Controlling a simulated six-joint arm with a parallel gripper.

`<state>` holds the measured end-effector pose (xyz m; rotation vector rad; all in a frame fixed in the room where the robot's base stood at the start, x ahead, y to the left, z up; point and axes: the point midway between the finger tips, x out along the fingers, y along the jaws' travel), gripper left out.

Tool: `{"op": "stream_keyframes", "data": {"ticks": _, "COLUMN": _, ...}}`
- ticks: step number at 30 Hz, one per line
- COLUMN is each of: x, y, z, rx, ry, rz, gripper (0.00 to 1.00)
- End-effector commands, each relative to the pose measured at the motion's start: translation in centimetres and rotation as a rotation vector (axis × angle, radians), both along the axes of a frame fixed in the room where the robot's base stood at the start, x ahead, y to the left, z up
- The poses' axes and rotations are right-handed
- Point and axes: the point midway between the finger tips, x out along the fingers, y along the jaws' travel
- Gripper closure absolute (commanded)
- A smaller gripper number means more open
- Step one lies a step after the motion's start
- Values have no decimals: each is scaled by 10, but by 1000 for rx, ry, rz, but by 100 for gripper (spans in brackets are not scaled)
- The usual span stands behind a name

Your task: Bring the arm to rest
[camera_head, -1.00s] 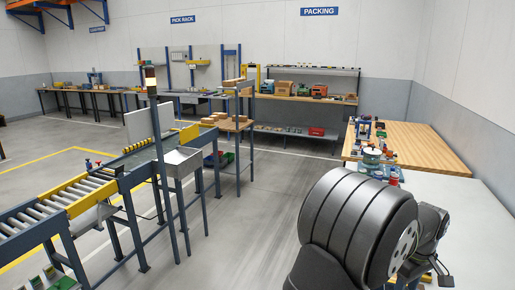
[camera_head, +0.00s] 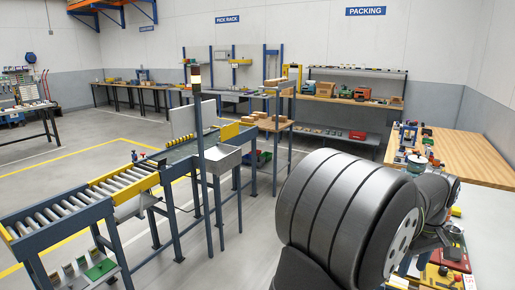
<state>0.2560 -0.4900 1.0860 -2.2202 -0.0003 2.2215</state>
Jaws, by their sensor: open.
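My arm fills the lower right of the head view, with a large dark ribbed link in front and smaller dark wrist parts behind it to the right. My gripper (camera_head: 454,252) shows only in part at the lower right, small and dark, above a red and yellow item. Its jaws are open, and I see nothing held between them. Much of the wrist is hidden behind the big link.
A roller conveyor (camera_head: 122,182) with a signal post (camera_head: 198,120) stands on the left. A wooden bench (camera_head: 468,157) with small items is at right, next to my arm. Packing shelves (camera_head: 345,102) stand at the back. Grey floor lies open between conveyor and arm.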

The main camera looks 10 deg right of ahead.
Motion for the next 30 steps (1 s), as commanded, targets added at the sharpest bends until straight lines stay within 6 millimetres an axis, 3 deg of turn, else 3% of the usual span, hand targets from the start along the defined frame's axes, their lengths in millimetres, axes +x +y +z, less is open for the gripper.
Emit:
{"op": "stream_keyframes", "data": {"ticks": 12, "x": 0, "y": -1, "z": 86, "rx": -5, "ry": -2, "rz": 0, "gripper": 57}}
{"op": "stream_keyframes", "data": {"ticks": 30, "x": 2, "y": -2, "z": 72, "rx": 0, "ry": 0, "rz": 482, "gripper": 57}}
